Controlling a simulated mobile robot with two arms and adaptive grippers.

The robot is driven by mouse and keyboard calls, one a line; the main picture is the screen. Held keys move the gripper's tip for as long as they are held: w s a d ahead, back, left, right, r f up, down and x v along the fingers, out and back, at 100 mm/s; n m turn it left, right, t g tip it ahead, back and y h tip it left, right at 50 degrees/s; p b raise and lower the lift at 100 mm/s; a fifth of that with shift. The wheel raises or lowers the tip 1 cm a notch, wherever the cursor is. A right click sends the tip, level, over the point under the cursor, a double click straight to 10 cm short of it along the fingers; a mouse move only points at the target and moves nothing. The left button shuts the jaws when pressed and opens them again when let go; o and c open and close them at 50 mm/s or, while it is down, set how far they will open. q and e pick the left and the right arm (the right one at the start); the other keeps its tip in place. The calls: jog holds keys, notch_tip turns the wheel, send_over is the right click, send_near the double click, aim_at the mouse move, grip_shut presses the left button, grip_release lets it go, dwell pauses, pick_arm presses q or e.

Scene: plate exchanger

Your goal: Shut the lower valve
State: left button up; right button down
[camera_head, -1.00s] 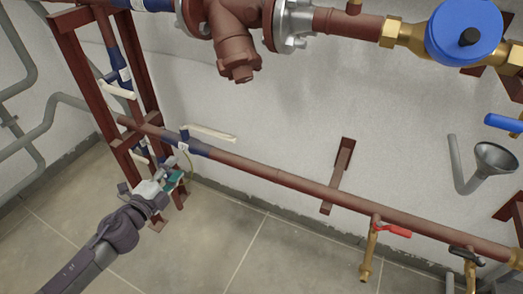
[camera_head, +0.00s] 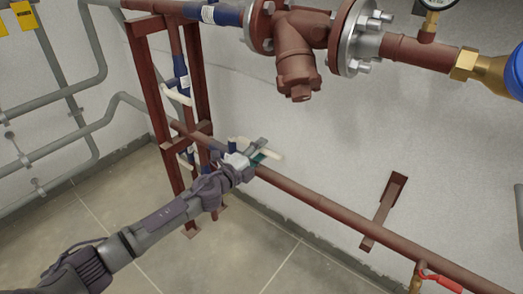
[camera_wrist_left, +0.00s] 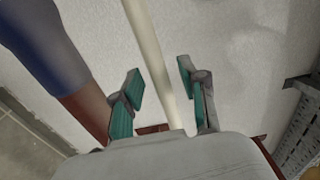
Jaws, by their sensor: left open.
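A cream lever handle (camera_head: 275,154) sits at the blue valve section on the lower red-brown pipe (camera_head: 320,199). The handle is partly hidden by my gripper in the head view. My left gripper (camera_head: 258,153) is open at this handle. In the left wrist view, the handle (camera_wrist_left: 149,50) runs between the two teal-padded fingers (camera_wrist_left: 160,88), which stand apart on either side of it. The blue pipe section (camera_wrist_left: 42,42) is at the left there. Another cream lever (camera_head: 177,96) is on the upright pipe in the red frame. My right gripper is not in view.
The red-brown frame (camera_head: 152,100) stands left of my gripper. A large flanged strainer (camera_head: 296,55) hangs on the upper pipe. A wall bracket (camera_head: 384,211) and a red-handled tap (camera_head: 441,283) are at the right. The floor (camera_head: 118,215) in front is clear.

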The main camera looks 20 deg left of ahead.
pick_arm(q)
jog(key=shift+w+d, duration=0.2)
jog(key=shift+w, duration=0.2)
jog(key=shift+c, duration=0.4)
grip_shut()
